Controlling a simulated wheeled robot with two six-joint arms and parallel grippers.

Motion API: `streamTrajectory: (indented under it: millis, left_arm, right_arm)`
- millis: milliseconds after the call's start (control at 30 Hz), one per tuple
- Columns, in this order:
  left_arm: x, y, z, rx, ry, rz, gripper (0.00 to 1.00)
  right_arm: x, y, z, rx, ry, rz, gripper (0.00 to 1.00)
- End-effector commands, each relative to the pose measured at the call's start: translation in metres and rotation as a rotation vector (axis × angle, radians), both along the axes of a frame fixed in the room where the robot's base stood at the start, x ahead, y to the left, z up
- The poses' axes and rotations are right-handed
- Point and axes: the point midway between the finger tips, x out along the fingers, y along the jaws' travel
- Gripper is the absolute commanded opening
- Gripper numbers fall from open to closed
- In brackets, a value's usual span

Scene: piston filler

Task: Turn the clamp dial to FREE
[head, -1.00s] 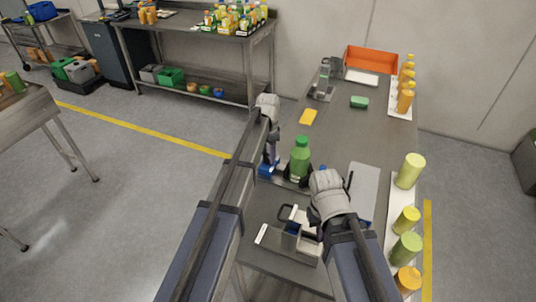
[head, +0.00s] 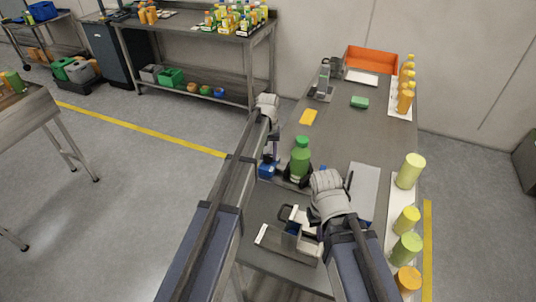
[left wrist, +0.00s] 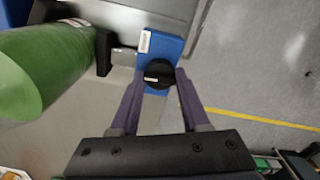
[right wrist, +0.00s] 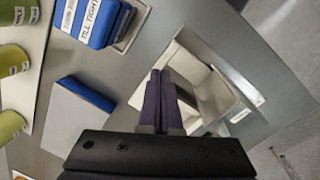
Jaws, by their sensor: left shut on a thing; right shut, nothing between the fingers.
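The clamp dial (left wrist: 158,73) is a round black knob on a blue block (left wrist: 160,47) with a white label, seen in the left wrist view. My left gripper (left wrist: 159,80) has its two purple fingers closed on either side of the dial. The dial's markings are too small or hidden to read. In the head view the blue block (head: 267,170) sits left of a green bottle (head: 300,158), under my left gripper (head: 272,150). The bottle stands upright in a dark holder. My right gripper (right wrist: 160,78) is shut and empty above the near part of the bench.
A metal fixture with a pale tray (head: 290,242) lies below my right gripper. Yellow and green cups (head: 407,220) stand along the right edge. The bench's middle is clear.

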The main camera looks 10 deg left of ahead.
Motion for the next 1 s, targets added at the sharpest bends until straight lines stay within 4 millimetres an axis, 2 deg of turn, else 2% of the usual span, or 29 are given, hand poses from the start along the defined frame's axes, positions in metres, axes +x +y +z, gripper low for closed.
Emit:
streamTrajectory:
  millis: [500, 1000]
  left_arm:
    - [-0.0013, 0.0003, -0.0003, -0.001, 0.002, 0.463, 0.0]
    - [-0.0016, 0.0004, -0.0003, -0.001, 0.003, 0.701, 0.0]
  right_arm:
    - [0.0, 0.0, -0.0003, 0.0, 0.0, 0.0, 0.0]
    - [0.0, 0.0, -0.0003, 0.0, 0.0, 0.0, 0.0]
